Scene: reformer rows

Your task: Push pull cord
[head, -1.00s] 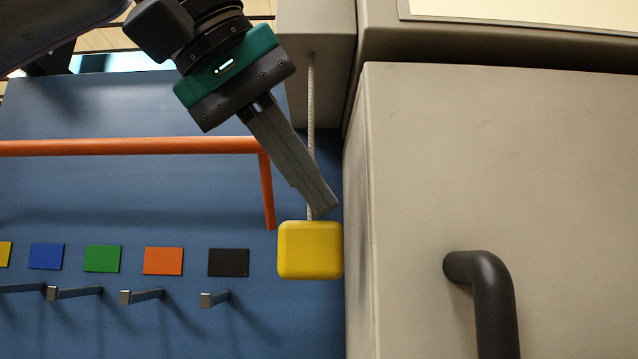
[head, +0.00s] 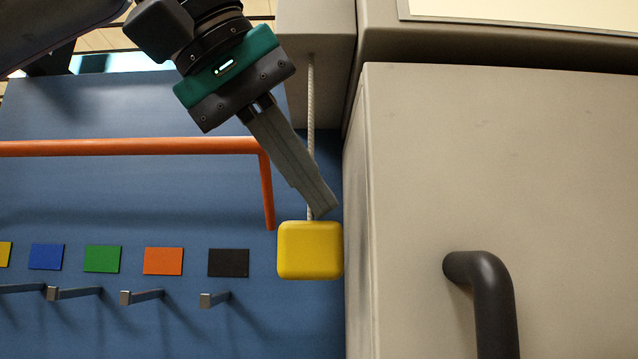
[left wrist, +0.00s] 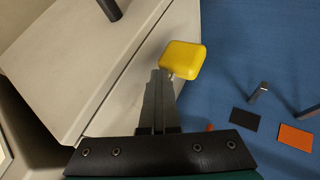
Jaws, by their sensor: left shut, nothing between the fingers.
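The pull cord (head: 310,95) is a pale rope hanging from a beige box, with a yellow rounded block (head: 310,250) at its lower end. My left gripper (head: 325,212) comes down from the upper left, shut and empty. Its fingertips are just above the top of the yellow block and cover part of the cord. In the left wrist view the yellow block (left wrist: 184,60) is right at the end of the shut fingers (left wrist: 160,78). I cannot tell whether they touch it. My right gripper is not in view.
A beige cabinet (head: 430,170) with a dark handle (head: 490,300) stands close on the right. An orange rail (head: 130,147) runs along the blue wall on the left. Below it are coloured squares, including a black one (head: 228,263), and several grey hooks (head: 140,296).

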